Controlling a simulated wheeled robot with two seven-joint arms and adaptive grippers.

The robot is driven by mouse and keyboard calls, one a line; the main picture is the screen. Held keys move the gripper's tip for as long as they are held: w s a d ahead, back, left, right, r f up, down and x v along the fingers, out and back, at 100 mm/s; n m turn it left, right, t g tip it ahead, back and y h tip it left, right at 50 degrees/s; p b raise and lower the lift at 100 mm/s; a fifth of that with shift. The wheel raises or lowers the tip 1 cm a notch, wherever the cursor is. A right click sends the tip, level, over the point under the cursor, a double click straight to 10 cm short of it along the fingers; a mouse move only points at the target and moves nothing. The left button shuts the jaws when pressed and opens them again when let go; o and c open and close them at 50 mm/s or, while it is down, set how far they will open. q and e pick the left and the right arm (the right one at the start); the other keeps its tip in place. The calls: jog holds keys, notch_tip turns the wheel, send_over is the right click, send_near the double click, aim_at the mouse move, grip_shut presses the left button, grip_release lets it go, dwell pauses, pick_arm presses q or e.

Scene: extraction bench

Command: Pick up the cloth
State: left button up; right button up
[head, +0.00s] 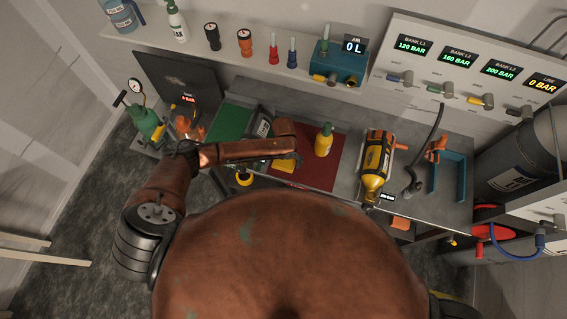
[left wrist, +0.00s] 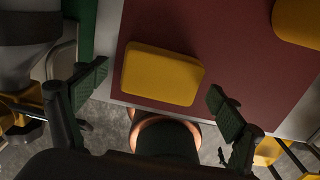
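The cloth (head: 283,167) is a folded yellow pad lying on the red mat (head: 318,176), near its front left edge. In the head view my left wrist covers part of it. In the left wrist view the whole cloth (left wrist: 162,75) shows flat on the mat. My left gripper (left wrist: 157,98) is open and empty, with one finger on each side of the cloth in the picture and apart from it. In the head view the left gripper (head: 291,160) is mostly hidden under my wrist. My right gripper is not in view.
A yellow bottle (head: 324,140) stands on the mat right of the cloth. A yellow and black cylinder (head: 375,165) lies further right. A dark device (head: 261,124) stands on the left near the green mat (head: 230,121). The front right of the red mat is clear.

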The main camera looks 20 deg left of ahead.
pick_arm(q)
jog(key=c, duration=1.1)
jog(key=shift+c, duration=0.2)
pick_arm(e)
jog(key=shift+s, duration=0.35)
pick_arm(q)
jog(key=shift+r, duration=0.1)
